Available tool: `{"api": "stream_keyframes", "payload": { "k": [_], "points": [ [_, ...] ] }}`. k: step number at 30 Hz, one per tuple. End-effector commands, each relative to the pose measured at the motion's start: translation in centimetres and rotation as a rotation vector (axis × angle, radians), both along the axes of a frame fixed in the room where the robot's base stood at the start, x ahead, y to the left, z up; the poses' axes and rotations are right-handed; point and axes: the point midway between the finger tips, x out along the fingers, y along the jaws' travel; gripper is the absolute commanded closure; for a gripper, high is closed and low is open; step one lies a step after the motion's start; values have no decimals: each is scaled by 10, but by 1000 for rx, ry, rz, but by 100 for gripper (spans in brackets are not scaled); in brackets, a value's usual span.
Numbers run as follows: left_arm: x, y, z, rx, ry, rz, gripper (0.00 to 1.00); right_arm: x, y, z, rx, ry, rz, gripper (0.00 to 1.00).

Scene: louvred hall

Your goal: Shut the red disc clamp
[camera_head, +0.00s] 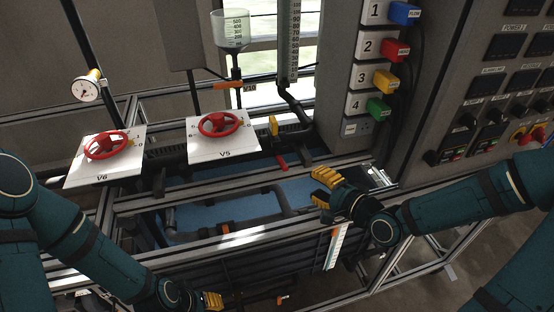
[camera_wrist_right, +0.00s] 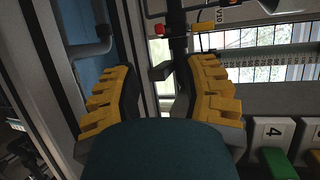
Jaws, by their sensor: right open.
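A small red part (camera_head: 282,161), which seems to be the red disc clamp, sits on the pipework below a yellow lever (camera_head: 273,125). Its disc shape and whether it is open are too small to tell. In the right wrist view a red end (camera_wrist_right: 159,30) shows beyond the fingertips, beside a yellow lever (camera_wrist_right: 203,26). My right gripper (camera_head: 320,186) is open and empty, to the right of and below the red part, apart from it. Its spread yellow fingers show in the wrist view (camera_wrist_right: 160,70). My left gripper (camera_head: 212,300) is low at the bottom edge, its fingers barely visible.
Red handwheels V6 (camera_head: 107,145) and V5 (camera_head: 219,124) sit on white plates to the left. A grey cabinet (camera_head: 345,85) with coloured numbered plugs rises behind the right gripper. Metal frame rails (camera_head: 235,240) cross in front. An orange V10 lever (camera_head: 228,85) is at the back.

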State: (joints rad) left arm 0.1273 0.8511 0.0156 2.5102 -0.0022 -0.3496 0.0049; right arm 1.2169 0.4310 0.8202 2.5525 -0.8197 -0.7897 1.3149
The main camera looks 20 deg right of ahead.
Motion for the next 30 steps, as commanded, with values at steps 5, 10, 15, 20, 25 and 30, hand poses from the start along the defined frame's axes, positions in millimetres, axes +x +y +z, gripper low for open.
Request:
{"api": "stream_keyframes", "payload": {
  "k": [5,10,15,20,25,30],
  "points": [
    [1,0,-9,0,-2,0,60,14,8,-6,2,-2,4,56],
    [3,0,-23,1,-8,1,60,41,21,-13,3,-3,6,56],
    [6,1,-34,3,-14,3,60,70,34,-20,2,-3,5,56],
    [7,1,-42,4,-18,4,60,94,46,-26,1,-2,4,56],
    [8,1,-46,4,-20,5,60,113,53,-30,0,0,2,56],
    [9,1,-47,4,-22,4,60,120,57,-32,0,1,1,56]
  ]
}}
